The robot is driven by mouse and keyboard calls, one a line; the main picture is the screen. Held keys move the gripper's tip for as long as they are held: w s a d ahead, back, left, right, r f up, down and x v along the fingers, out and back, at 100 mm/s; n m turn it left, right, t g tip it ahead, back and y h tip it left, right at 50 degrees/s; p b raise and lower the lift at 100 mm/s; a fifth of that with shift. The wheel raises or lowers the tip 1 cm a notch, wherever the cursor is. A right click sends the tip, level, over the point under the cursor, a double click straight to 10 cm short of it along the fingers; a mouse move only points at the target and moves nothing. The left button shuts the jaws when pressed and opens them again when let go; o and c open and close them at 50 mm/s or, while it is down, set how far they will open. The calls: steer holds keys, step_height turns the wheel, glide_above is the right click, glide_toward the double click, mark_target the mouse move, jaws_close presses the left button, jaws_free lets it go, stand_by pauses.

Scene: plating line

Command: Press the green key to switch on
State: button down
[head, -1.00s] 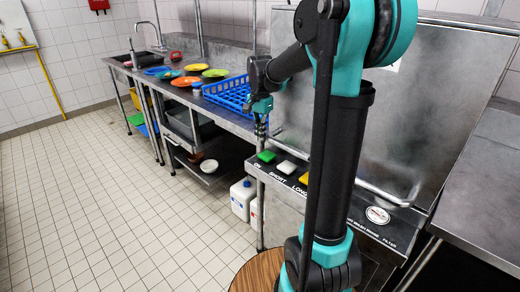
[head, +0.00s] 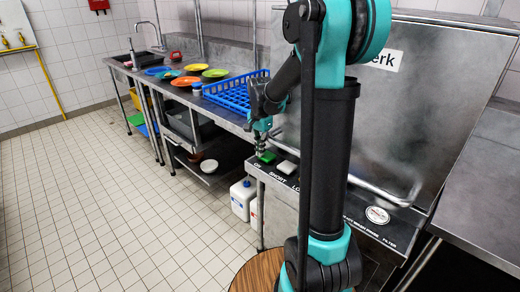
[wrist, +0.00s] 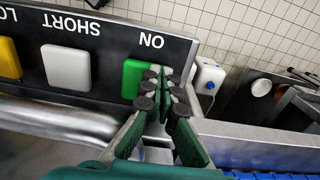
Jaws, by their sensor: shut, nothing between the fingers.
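The green key (head: 266,158) sits at the left end of the black control panel, by the label ON. It also shows in the wrist view (wrist: 132,78), partly hidden by the fingers. My gripper (head: 261,152) is shut and empty, with its fingertips over the green key. In the wrist view my gripper (wrist: 162,82) overlaps the right part of the key. I cannot tell whether the fingertips touch it.
A white key (wrist: 67,68) marked SHORT and a yellow key (wrist: 9,58) lie beside the green one. A metal bar (head: 375,190) runs along the machine front. A blue rack (head: 230,98) and several coloured plates stand on the counter.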

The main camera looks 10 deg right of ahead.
steer(key=shift+s+f, duration=0.25)
steer(key=shift+f, duration=0.4)
